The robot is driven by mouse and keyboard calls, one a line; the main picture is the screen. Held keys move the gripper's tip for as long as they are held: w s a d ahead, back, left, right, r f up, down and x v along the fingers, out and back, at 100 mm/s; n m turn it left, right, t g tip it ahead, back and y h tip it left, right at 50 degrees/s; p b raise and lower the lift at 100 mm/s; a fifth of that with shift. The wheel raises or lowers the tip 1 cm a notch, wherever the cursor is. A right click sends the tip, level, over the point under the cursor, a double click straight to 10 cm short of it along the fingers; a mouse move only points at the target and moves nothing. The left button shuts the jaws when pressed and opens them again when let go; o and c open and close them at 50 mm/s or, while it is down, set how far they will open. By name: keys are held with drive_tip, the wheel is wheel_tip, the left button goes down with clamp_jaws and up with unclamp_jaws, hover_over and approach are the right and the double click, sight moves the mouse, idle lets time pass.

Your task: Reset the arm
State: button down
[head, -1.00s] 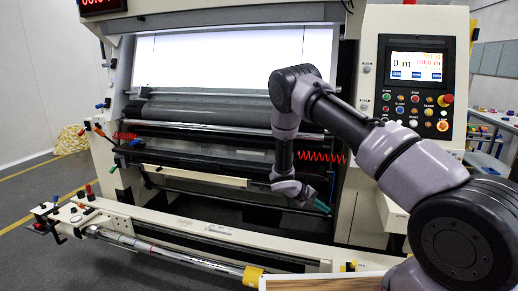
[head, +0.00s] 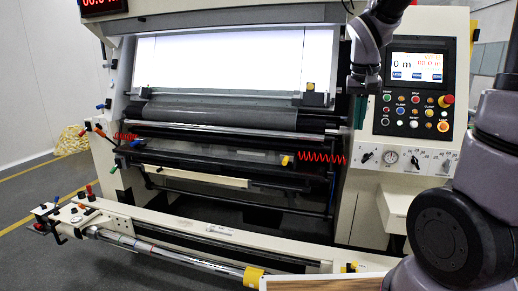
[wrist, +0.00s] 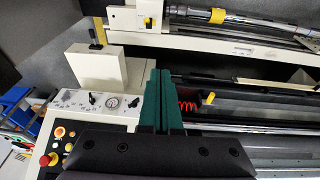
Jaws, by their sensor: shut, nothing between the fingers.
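My gripper (wrist: 163,100) shows in the wrist view as two green fingers side by side, pressed together with nothing between them. In the head view my arm is raised, and its wrist end hangs at the upper right, in front of the machine and just left of the control panel (head: 418,88). The fingers are hard to make out there. The panel's buttons also show at the lower left of the wrist view.
The inspection machine has a bright backlit screen (head: 225,62), a dark roller (head: 220,115) and a red coiled cord (head: 320,157). A long cream front beam (head: 210,228) with a metal bar (head: 165,250) runs low across the front. Open floor lies at the left.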

drive_tip(key=s+a+r+t+y, duration=0.1)
drive_tip(key=s+r+t, duration=0.1)
drive_tip(key=s+r, duration=0.2)
drive_tip(key=s+a+r+t+y, duration=0.1)
drive_tip(key=s+r, duration=0.3)
drive_tip(key=s, duration=0.7)
drive_tip(key=shift+a+r+m+t+y, duration=0.4)
drive_tip(key=shift+t+y, duration=0.2)
drive_tip(key=shift+t, duration=0.2)
